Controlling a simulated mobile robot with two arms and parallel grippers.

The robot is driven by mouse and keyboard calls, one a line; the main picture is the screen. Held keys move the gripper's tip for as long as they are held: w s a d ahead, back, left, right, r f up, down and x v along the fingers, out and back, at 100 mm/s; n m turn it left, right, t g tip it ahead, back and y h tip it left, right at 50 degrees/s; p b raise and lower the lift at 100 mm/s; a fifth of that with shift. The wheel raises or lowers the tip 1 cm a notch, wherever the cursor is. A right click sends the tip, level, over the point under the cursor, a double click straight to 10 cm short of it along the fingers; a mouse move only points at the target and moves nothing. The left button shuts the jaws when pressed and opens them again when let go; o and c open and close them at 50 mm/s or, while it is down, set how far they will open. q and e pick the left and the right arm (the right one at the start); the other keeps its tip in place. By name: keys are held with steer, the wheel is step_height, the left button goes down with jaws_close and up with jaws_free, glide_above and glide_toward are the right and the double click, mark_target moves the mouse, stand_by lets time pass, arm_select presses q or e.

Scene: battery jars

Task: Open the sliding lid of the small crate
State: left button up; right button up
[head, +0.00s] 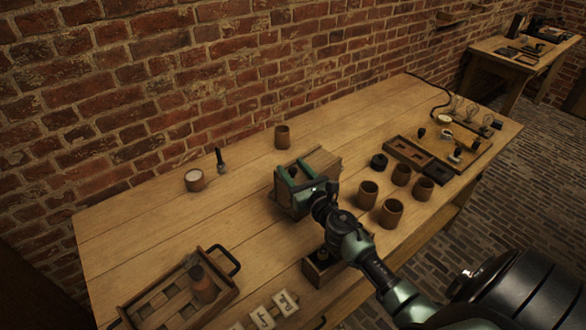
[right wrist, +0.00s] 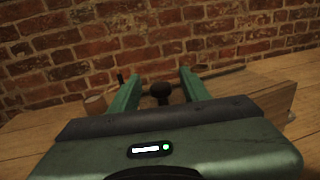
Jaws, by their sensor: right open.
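The small wooden crate (head: 327,161) stands mid-table, partly hidden behind my right gripper. Its pale wooden side also shows at the right of the right wrist view (right wrist: 283,104). My right gripper (head: 293,170) is open, low over the crate's left part. In the right wrist view its two green fingers (right wrist: 157,88) stand apart, with a dark round knob (right wrist: 160,92) between them. I cannot tell whether the fingers touch the knob. The lid's edges are mostly hidden by the gripper. My left gripper is not in view.
Several brown jars (head: 391,212) stand right of the gripper. A jar (head: 282,137) stands behind the crate, and a white-filled jar (head: 194,180) to the left. A handled tray (head: 147,300) is front left, a small open box (head: 318,276) in front. The left table middle is clear.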

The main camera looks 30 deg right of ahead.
jaws_close()
stand_by(1.4)
